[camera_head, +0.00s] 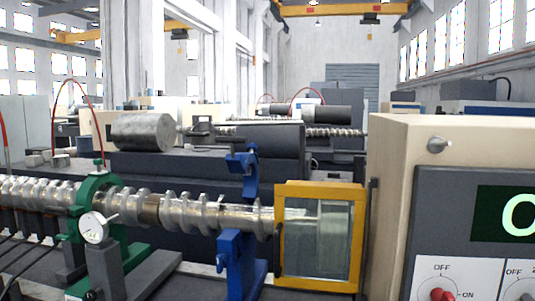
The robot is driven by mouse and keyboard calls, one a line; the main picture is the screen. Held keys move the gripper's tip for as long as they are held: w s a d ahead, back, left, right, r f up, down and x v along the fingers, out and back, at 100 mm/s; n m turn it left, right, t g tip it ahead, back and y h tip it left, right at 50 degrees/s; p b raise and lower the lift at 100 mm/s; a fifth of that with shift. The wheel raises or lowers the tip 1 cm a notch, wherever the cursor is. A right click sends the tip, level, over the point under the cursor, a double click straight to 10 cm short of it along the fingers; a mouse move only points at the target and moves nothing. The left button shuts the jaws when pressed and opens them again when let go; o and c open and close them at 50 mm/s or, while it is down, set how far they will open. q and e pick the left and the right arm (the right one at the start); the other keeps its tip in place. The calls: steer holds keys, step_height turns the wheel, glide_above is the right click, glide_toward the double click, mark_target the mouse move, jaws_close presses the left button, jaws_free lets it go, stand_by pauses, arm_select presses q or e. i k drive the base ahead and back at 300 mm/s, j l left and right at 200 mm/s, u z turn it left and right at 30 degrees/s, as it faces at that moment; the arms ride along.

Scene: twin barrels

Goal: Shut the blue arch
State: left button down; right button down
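The blue arch (243,172) stands in the middle of the camera_head view, just left of a yellow-framed window box. It is a curved blue piece standing upright above and behind a horizontal metal screw shaft (185,213). Below it is a blue stand (238,262), in front of and under the shaft. The shaft shows bare between the two blue parts, so the arch looks swung open. How the parts join behind the shaft is hidden. Neither of my grippers is in view.
A green arch (82,205) with a dial gauge (94,228) surrounds the shaft on the left. The yellow-framed window box (318,237) covers the shaft's right end. A beige control cabinet (395,170) with a dark panel fills the right side. A grey cylinder (143,132) lies behind.

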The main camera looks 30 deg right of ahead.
mark_target(246, 163)
steer(key=i+j+z, duration=0.1)
steer(key=z, duration=0.35)
steer(key=i+j+z, duration=0.1)
steer(key=z, duration=0.3)
steer(key=i+j+z, duration=0.1)
steer(key=j+z, duration=0.15)
steer(key=z, duration=0.2)
steer(key=j+z, duration=0.2)
steer(key=z, duration=0.25)
steer(key=j+z, duration=0.25)
steer(key=j, duration=0.7)
steer(key=j+z, duration=0.2)
steer(key=j, duration=0.7)
